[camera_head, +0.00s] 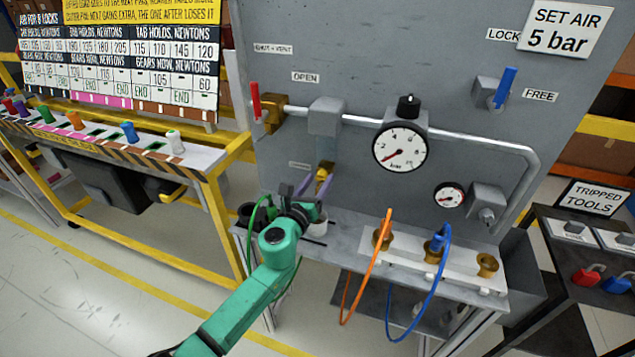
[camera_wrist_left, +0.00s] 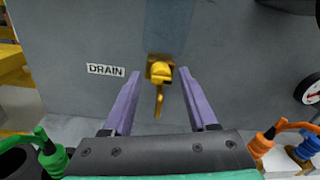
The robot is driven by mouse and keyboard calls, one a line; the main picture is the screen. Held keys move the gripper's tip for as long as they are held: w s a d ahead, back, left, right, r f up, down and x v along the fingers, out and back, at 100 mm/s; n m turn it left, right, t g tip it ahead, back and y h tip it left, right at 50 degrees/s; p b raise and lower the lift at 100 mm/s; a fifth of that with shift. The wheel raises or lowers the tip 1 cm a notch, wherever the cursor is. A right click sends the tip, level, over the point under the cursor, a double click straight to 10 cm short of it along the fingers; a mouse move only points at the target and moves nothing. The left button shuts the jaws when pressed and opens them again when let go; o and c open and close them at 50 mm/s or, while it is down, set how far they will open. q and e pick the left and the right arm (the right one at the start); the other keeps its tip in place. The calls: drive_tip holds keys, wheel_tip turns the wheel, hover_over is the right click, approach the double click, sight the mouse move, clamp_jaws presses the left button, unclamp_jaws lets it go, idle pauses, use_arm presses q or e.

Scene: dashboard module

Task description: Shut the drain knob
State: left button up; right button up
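The drain knob (camera_wrist_left: 160,74) is a yellow fitting on the grey panel, right of the "DRAIN" label (camera_wrist_left: 105,70). Its narrow handle hangs down in the left wrist view. In the head view the knob (camera_head: 325,168) shows just above my left gripper (camera_head: 313,187), partly hidden by it. My left gripper (camera_wrist_left: 159,82) has its two purple fingers apart, one on each side of the knob in the wrist view. It holds nothing, and I cannot tell whether the fingertips touch the knob. My right gripper is not in view.
A red lever (camera_head: 255,100), pressure gauge (camera_head: 400,148), small gauge (camera_head: 449,195) and blue lever (camera_head: 505,87) are on the panel. Orange (camera_head: 367,265) and blue (camera_head: 420,290) hoses hang from the shelf right of my arm. A green hose (camera_wrist_left: 42,140) is at left.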

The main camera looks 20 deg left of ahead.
use_arm(q)
clamp_jaws()
drive_tip(key=shift+n, duration=0.3)
drive_tip(key=n+b, duration=0.1)
drive_tip(key=n, duration=0.1)
drive_tip(key=shift+f+n, duration=0.15)
drive_tip(key=shift+n, duration=0.15)
drive_tip(key=n+b, duration=0.2)
drive_tip(key=n, duration=0.3)
drive_tip(key=shift+n, duration=0.3)
drive_tip(key=n+b, duration=0.1)
drive_tip(key=n, duration=0.3)
drive_tip(key=shift+n, duration=0.4)
drive_tip(key=n, duration=0.4)
drive_tip(key=shift+n+y+b, duration=0.3)
drive_tip(key=shift+n+b, duration=0.1)
